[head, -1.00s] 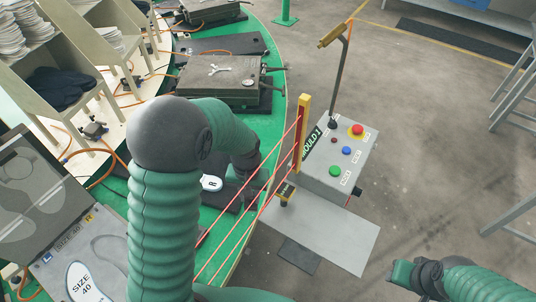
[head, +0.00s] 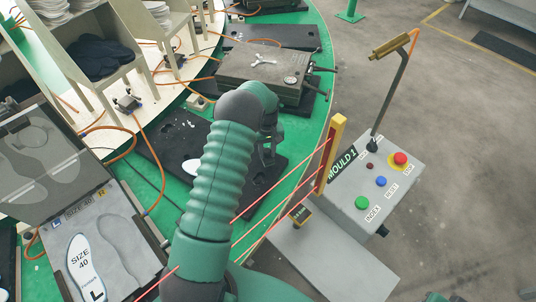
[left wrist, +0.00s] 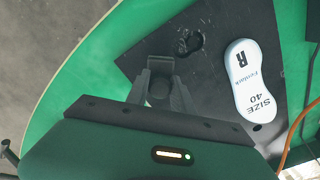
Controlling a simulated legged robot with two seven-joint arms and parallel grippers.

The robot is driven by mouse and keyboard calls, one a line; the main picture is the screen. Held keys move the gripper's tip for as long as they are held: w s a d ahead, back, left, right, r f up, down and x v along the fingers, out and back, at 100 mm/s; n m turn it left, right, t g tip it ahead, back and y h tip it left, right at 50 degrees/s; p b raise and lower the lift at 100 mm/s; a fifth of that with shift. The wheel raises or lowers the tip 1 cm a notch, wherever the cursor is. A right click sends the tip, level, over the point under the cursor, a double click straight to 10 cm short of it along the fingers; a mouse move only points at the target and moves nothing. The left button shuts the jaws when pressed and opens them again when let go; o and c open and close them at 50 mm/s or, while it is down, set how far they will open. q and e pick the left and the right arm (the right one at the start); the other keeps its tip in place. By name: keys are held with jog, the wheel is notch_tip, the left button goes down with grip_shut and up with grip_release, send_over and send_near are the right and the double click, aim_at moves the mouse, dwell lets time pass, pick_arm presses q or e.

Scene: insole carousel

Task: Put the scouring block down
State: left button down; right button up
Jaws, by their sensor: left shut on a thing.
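My left gripper (head: 268,150) hangs over the dark mat on the green carousel, partly hidden by my own arm in the head view. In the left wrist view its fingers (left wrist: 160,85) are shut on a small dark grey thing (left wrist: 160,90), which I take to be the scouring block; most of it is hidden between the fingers. I cannot tell whether it touches the mat (left wrist: 215,65). My right gripper is out of view.
A white insole marked R, size 40 (left wrist: 250,80), lies on the mat beside the gripper. A closed grey mould (head: 262,72) stands behind. An open mould (head: 110,250) is at left. Red lines run beside a yellow post (head: 331,150), near the control box (head: 375,190).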

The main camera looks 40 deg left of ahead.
aim_at(266, 156)
pick_arm(q)
jog(key=shift+w+a+f, duration=0.1)
jog(key=shift+w+a, duration=0.1)
jog(key=shift+a, duration=0.15)
jog(key=shift+s+a+f, duration=0.1)
jog(key=shift+s+f, duration=0.05)
jog(key=shift+f, duration=0.2)
jog(key=shift+s+f+p, duration=0.15)
jog(key=shift+f+p, duration=0.3)
jog(key=shift+f, duration=0.65)
jog(key=shift+w+d, duration=0.2)
jog(key=c, duration=1.3)
grip_release()
jog(key=shift+o, duration=1)
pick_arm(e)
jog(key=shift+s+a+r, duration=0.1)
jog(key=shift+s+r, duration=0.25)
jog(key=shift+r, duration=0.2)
pick_arm(q)
jog(key=shift+a, duration=0.1)
